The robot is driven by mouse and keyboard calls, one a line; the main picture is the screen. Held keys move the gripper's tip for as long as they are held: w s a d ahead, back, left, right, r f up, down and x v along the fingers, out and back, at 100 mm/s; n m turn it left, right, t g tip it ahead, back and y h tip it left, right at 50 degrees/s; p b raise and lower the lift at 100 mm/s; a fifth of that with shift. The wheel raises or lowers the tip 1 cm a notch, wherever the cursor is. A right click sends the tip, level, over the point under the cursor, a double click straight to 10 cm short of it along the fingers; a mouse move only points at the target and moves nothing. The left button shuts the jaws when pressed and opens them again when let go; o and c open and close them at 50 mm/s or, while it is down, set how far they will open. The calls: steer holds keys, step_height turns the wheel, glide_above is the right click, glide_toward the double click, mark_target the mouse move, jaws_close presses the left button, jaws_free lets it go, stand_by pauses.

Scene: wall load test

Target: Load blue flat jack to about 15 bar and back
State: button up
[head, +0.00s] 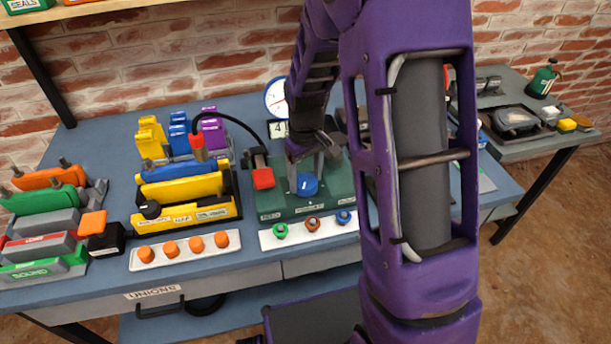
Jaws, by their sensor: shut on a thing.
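My gripper (306,180) points down over a green pump unit (270,206), with its fingers on either side of a blue round knob (307,186). It is shut on this knob. A round gauge (276,100) with a white face and blue rim stands behind the unit; its reading is too small to tell. A long blue piece (178,189), which looks like the blue flat jack, sits behind yellow bars in a black and yellow holder (187,218). A black hose (222,116) arches from a red connector (198,150) above it towards the unit. A red block (263,179) is on the unit's left.
Orange knobs (196,245) on a white strip and coloured fittings (312,224) stand along the front. Coloured stands are at left, with yellow, blue and purple pieces (180,130) behind. My arm hides much of the bench's right side. A side table (545,145) holds tools.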

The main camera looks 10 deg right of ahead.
mark_target(306, 180)
steer(key=m, duration=0.6)
steer(key=shift+r+p, duration=0.1)
steer(key=shift+p, duration=0.25)
steer(key=m+p, duration=0.1)
steer(key=m, duration=0.4)
steer(key=shift+m, duration=0.4)
steer(key=o, duration=1.4)
steer(key=shift+c, duration=0.2)
step_height(306, 180, up, 17)
steer(key=p, duration=0.1)
steer(key=shift+r+p, duration=0.15)
steer(key=shift+p, duration=0.2)
